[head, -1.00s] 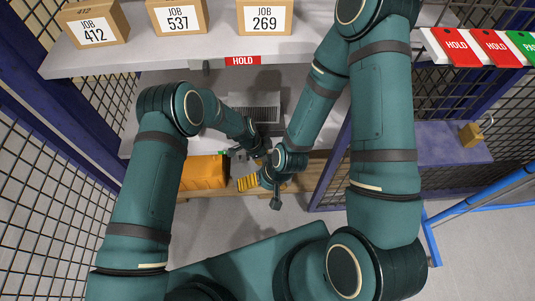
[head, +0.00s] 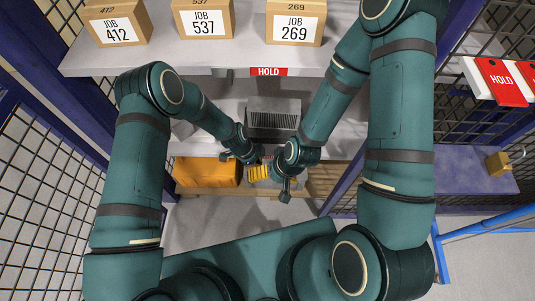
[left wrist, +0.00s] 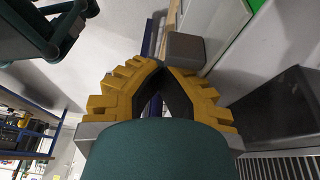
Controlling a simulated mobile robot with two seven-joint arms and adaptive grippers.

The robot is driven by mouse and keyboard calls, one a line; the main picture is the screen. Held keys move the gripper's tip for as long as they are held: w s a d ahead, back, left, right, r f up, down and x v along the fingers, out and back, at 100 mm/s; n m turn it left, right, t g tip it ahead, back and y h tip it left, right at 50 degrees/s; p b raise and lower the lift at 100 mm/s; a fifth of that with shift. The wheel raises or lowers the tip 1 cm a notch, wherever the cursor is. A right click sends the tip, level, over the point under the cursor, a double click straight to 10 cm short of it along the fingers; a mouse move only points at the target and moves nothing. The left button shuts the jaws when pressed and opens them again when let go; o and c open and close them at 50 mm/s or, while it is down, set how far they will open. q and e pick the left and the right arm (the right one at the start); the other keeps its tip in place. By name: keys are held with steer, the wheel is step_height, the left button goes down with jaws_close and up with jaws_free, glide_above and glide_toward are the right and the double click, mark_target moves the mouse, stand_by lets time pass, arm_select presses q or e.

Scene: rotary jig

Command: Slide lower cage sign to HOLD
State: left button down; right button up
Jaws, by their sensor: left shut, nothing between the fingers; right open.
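My left gripper (left wrist: 160,68) is shut and empty, its yellow ribbed fingers meeting at the tips. Just past the tips, slightly right, is a small grey-brown block (left wrist: 186,48); I cannot tell whether they touch. Beyond it a pale panel (left wrist: 212,25) with a green area (left wrist: 234,42) lies at the upper right; no lettering shows, so I cannot tell if this is the lower sign. In the head view my left forearm hides this spot. A red HOLD sign (head: 268,72) is on the upper shelf edge.
Boxes labelled JOB 412 (head: 118,24), JOB 537 (head: 204,18) and JOB 269 (head: 295,22) stand on the upper shelf. Below are a grey vented box (head: 273,117) and an orange bin (head: 207,172). Mesh walls flank both sides. A blue rail (head: 485,232) is at right.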

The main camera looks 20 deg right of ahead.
arm_select(q)
steer(key=shift+w+a+r, duration=0.1)
steer(key=shift+w+a, duration=0.1)
steer(key=shift+a, duration=0.45)
steer(key=shift+w+a, duration=0.15)
steer(key=shift+a, duration=0.5)
steer(key=shift+a, duration=0.1)
steer(key=s+v, duration=0.1)
steer(key=v, duration=1)
steer(key=shift+w+r, duration=0.25)
steer(key=shift+r, duration=0.3)
steer(key=s+a+n+t, duration=0.3)
steer(key=s+a+n, duration=0.8)
steer(key=n, duration=1.2)
steer(key=s+r, duration=0.1)
steer(key=s, duration=0.2)
steer(key=shift+a, duration=0.35)
